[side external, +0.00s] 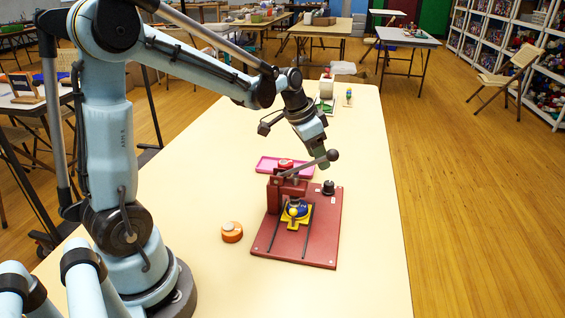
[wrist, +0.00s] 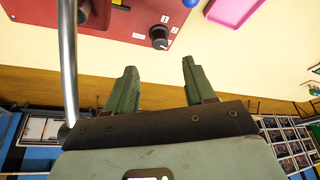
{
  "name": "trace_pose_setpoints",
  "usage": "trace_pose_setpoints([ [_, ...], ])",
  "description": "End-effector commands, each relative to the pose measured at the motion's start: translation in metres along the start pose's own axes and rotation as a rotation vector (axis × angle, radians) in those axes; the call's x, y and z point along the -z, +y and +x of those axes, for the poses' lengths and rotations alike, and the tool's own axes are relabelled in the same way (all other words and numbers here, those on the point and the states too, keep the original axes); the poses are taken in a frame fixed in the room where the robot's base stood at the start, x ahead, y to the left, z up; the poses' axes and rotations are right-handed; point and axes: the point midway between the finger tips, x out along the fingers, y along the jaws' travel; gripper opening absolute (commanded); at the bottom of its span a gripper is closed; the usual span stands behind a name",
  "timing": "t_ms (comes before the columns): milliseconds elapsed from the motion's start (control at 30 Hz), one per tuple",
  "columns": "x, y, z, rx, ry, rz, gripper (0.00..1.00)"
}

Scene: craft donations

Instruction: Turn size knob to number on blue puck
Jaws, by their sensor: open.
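The black size knob (side external: 328,187) stands on the dark red base plate (side external: 325,235) of a press, right of the press body. In the wrist view the knob (wrist: 159,38) has small white number labels around it, too small to read surely. The blue puck (side external: 297,208) sits in a yellow holder (side external: 292,223) under the press; its number is not legible. My gripper (wrist: 159,63) is open and empty, its green fingers apart, with the knob just beyond the fingertips, between them in the picture. In the side view my gripper (side external: 322,160) is above the plate's far side, near the lever's ball.
The press lever (side external: 305,167) with a dark ball end (side external: 333,155) slants up close to my gripper; its rod (wrist: 68,60) shows left in the wrist view. An orange puck (side external: 232,233) stands left. The table's right side is clear.

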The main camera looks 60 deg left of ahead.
Motion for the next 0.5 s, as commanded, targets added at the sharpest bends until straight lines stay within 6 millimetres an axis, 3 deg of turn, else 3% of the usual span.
trace_pose_setpoints([
  [200, 0.000, 0.000, -0.024, 0.000, 0.000, 0.001, 0.54],
  [500, 0.000, 0.000, -0.029, 0.000, 0.000, 0.001, 0.54],
])
